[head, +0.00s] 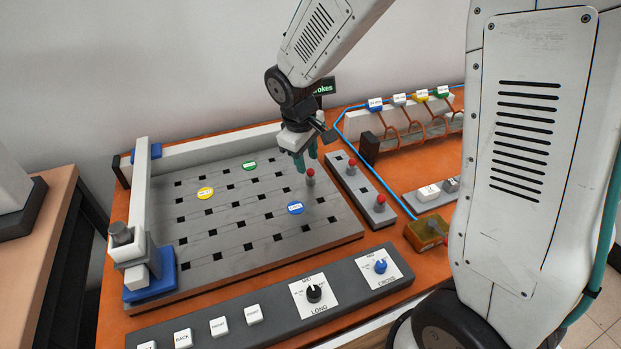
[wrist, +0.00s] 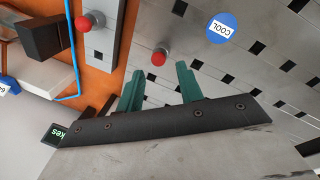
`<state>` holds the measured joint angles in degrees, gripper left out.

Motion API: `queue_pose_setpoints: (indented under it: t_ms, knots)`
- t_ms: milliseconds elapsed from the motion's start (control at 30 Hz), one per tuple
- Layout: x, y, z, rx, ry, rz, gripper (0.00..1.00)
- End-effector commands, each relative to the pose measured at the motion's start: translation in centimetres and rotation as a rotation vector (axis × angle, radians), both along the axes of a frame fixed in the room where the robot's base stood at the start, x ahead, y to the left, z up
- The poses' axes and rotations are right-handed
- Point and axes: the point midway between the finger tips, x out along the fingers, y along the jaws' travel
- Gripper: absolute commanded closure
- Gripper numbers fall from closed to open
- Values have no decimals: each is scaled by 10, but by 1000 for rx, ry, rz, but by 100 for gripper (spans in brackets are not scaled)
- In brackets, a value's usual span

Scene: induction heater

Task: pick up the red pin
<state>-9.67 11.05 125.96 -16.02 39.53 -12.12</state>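Three red-headed pins show in the head view. One red pin (head: 310,175) stands on the grey slotted plate (head: 240,228), near its right edge. The other two, a rear pin (head: 352,163) and a front pin (head: 380,201), stand on a narrow grey block (head: 362,190) right of the plate. My gripper (head: 306,163) is open and empty, pointing down beside the pin on the plate. In the wrist view that pin's red head (wrist: 158,58) lies just beyond the gap between my teal fingertips (wrist: 160,69), apart from both. One block pin (wrist: 84,23) also shows there.
Yellow (head: 205,193), green (head: 249,165) and blue (head: 295,208) round labels lie on the plate. A control panel (head: 270,310) with knobs and buttons runs along the front. A white frame post (head: 141,190) stands at left; coils (head: 410,125) stand at back right.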

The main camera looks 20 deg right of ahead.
Motion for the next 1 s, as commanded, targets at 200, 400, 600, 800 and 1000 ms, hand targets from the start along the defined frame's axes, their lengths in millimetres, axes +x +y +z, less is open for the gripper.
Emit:
queue_pose_setpoints:
  t_ms: [200, 400, 600, 800, 1000]
  knots:
    - [0, -4, -29, 0, 4, -2, 63]
    - [2, -8, -54, 1, 2, -2, 63]
    - [3, -9, -58, 0, 0, -2, 63]
    - [3, -9, -58, 1, 0, -2, 91]
    - [3, -9, -58, 1, 0, -2, 100]
